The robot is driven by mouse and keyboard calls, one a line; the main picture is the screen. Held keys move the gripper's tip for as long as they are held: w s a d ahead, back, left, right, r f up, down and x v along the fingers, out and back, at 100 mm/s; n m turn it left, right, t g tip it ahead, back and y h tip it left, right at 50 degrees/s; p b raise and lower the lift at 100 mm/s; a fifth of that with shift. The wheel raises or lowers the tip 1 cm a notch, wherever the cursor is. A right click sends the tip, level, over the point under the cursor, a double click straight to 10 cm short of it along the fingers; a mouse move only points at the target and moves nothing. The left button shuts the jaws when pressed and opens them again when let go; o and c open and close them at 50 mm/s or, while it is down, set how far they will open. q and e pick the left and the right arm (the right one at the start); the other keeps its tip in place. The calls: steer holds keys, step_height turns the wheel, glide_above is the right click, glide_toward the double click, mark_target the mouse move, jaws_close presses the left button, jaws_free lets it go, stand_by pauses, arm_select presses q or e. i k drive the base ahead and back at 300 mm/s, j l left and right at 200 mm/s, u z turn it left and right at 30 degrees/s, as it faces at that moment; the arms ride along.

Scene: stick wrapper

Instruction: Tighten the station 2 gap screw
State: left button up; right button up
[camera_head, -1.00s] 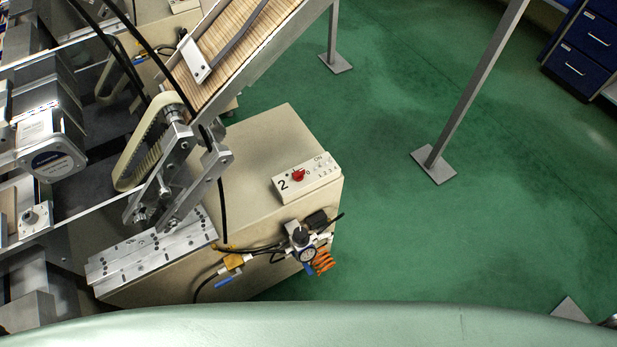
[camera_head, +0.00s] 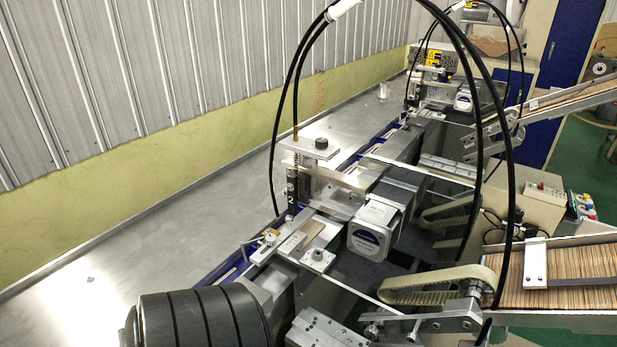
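A wrapping station (camera_head: 340,205) stands in the middle of the head view, with a "2" on a dark upright cylinder (camera_head: 291,190). A black knob (camera_head: 321,143) sits on the plate at the top of this station. A small brass-coloured part (camera_head: 270,234) and a round metal screw head (camera_head: 317,255) are on the lower plates at its front. I cannot tell which of these is the gap screw or how tight it is. Neither of my grippers is in view.
A long steel table (camera_head: 150,245) runs along the ribbed wall at left and looks mostly clear. Black cables (camera_head: 480,80) arch over the station. A chute full of wooden sticks (camera_head: 565,275) is at right. A second similar station (camera_head: 435,85) stands farther back.

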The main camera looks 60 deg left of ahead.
mark_target(271, 239)
steer(key=u, duration=2.2)
